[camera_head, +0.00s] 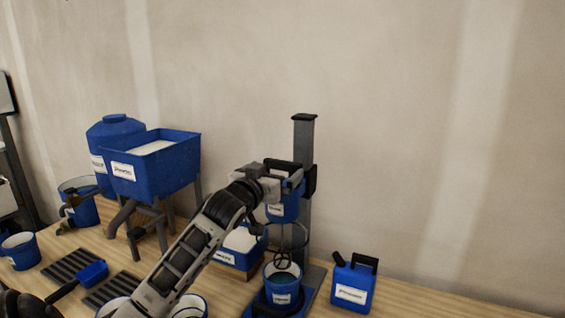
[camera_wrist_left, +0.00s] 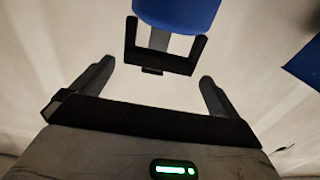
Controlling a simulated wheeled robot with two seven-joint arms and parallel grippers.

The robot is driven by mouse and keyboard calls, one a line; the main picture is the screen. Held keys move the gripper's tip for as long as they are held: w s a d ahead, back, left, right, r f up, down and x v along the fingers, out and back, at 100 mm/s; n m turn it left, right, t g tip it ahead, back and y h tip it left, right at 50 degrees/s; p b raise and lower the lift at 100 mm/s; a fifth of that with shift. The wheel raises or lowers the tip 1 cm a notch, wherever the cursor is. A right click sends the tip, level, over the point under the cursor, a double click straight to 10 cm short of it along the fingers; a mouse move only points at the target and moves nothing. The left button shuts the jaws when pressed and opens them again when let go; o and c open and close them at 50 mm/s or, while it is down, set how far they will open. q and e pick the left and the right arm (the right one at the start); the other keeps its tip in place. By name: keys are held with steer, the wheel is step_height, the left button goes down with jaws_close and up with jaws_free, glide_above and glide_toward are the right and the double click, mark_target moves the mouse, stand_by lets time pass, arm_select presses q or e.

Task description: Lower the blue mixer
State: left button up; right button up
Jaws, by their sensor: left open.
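The blue mixer (camera_head: 283,210) hangs on a grey upright post (camera_head: 304,140) in the head view, with its whisk (camera_head: 283,258) over a blue bucket (camera_head: 283,290). The mixer's blue body also shows at the top of the left wrist view (camera_wrist_left: 178,12), with a black U-shaped handle (camera_wrist_left: 160,62) below it. My left gripper (camera_head: 294,181) is at the upper part of the mixer. In the left wrist view its two fingers (camera_wrist_left: 155,85) are spread apart, with the handle ahead of and between them. Contact cannot be told. My right gripper is not in view.
A blue jerrycan (camera_head: 354,284) stands right of the mixer stand. A blue hopper (camera_head: 160,165) on legs and a blue barrel (camera_head: 112,130) stand at the left. Dark grates (camera_head: 85,265), a blue scoop (camera_head: 94,273) and several buckets occupy the wooden table. A wall rises behind.

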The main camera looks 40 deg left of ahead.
mark_target(280, 165)
arm_select(q)
steer(key=x, duration=0.4)
steer(key=shift+w+a, duration=0.1)
steer(key=shift+w, duration=0.05)
steer(key=shift+w+a+p, duration=0.15)
steer(key=shift+w+p, duration=0.15)
steer(key=shift+w, duration=0.2)
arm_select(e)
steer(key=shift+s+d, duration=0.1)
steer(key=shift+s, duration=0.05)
arm_select(q)
steer(key=c, duration=1.1)
step_height(280, 165, down, 13)
steer(key=b, duration=0.5)
steer(key=shift+r+b, duration=0.25)
steer(key=shift+b, duration=0.05)
steer(key=shift+f, duration=0.5)
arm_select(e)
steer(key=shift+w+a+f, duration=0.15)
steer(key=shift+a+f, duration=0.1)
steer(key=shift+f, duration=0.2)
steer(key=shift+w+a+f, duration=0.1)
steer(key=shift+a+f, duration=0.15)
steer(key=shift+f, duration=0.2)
arm_select(q)
steer(key=o, duration=1.1)
